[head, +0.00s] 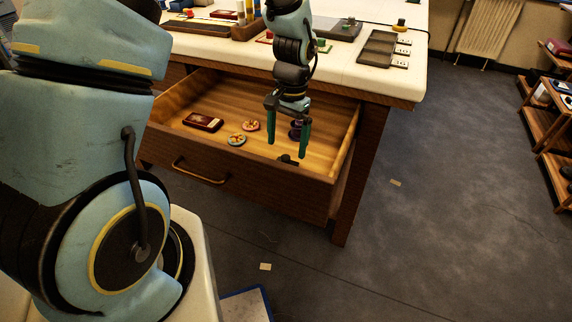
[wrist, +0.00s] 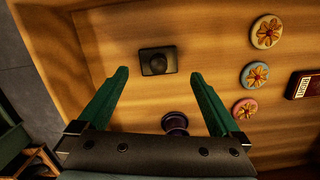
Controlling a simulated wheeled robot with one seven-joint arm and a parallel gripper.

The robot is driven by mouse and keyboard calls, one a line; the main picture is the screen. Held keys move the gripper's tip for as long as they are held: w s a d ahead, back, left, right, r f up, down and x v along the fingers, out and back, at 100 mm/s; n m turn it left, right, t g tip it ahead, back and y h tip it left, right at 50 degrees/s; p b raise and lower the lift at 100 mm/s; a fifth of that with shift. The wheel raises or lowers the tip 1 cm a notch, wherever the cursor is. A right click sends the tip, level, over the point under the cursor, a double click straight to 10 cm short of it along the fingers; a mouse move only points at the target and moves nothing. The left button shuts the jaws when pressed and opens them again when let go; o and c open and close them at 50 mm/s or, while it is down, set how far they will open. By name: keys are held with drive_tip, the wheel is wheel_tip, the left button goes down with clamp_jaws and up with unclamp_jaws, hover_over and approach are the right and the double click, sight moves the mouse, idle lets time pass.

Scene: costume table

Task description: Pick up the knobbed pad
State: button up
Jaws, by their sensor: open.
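The knobbed pad, a small dark square with a round black knob, lies flat on the wooden drawer floor in the wrist view (wrist: 158,60). In the wrist view, the pad shows between and slightly beyond the fingertips (wrist: 159,73). It looks apart from both fingers; the height gap cannot be told.
A dark purple spool-like piece (wrist: 175,122) stands close by, between the fingers in the wrist view. Flower-patterned discs (wrist: 254,74) and a dark red box (head: 202,121) lie to one side. The drawer's front wall (head: 235,178) is close to the pad. The tabletop (head: 350,75) overhangs behind.

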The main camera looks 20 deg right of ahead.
sight(286, 157)
drive_tip(key=f, duration=0.2)
drive_tip(key=f+p, duration=0.1)
drive_tip(key=f, duration=0.1)
drive_tip(key=shift+s+a, duration=0.2)
drive_tip(key=shift+s, duration=0.2)
drive_tip(key=shift+f, duration=0.65)
drive_tip(key=shift+c, duration=0.2)
drive_tip(key=c, duration=1.1)
drive_tip(key=shift+c, duration=0.2)
drive_tip(key=shift+r, duration=0.15)
wheel_tip(286, 157, up, 10)
drive_tip(key=shift+f+b, duration=0.1)
drive_tip(key=shift+b, duration=0.4)
